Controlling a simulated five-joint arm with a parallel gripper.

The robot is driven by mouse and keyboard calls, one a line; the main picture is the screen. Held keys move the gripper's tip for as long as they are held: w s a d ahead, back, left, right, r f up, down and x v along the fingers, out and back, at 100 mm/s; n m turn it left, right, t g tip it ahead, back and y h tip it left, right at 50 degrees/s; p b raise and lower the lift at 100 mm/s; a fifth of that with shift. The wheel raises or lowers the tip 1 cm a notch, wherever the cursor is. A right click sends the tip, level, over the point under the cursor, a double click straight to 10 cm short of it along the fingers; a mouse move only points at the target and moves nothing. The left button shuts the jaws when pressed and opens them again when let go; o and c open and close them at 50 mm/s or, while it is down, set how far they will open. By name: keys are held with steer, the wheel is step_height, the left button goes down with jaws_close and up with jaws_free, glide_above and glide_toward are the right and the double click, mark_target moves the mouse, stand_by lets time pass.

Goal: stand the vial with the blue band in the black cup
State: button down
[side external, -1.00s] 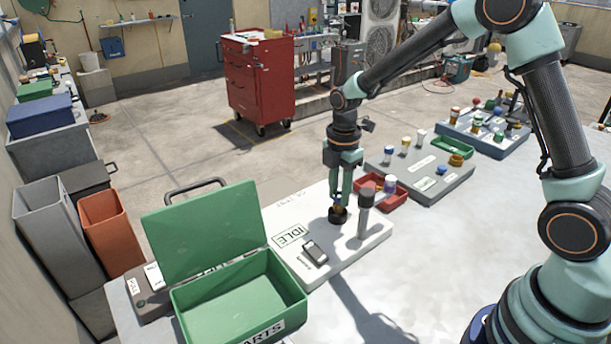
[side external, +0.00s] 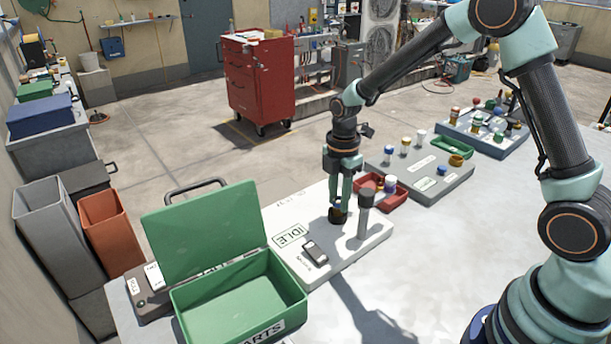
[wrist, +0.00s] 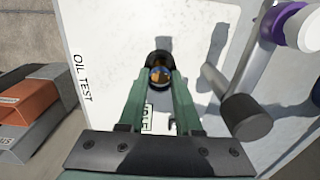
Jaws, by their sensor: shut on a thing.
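My gripper (side external: 340,201) is shut on the vial with the blue band (wrist: 158,76), which looks upright between the fingertips (wrist: 159,84). In the wrist view I see its round blue top and amber colour; the band itself is mostly hidden by the fingers. The black cup (side external: 338,216) stands on the white board, directly under the fingers. Its dark rim (wrist: 157,56) shows around the far side of the vial, whose lower end appears to be inside the cup. I cannot see whether the vial touches the cup's bottom.
A grey post with a dark knob (side external: 366,212) rises close to the right of the cup. A small dark device (side external: 315,252) and the open green box (side external: 240,290) are in front and left.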

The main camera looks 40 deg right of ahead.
steer(key=shift+f, duration=0.45)
steer(key=c, duration=0.5)
jaws_free()
step_height(320, 180, up, 12)
steer(key=shift+r, duration=0.1)
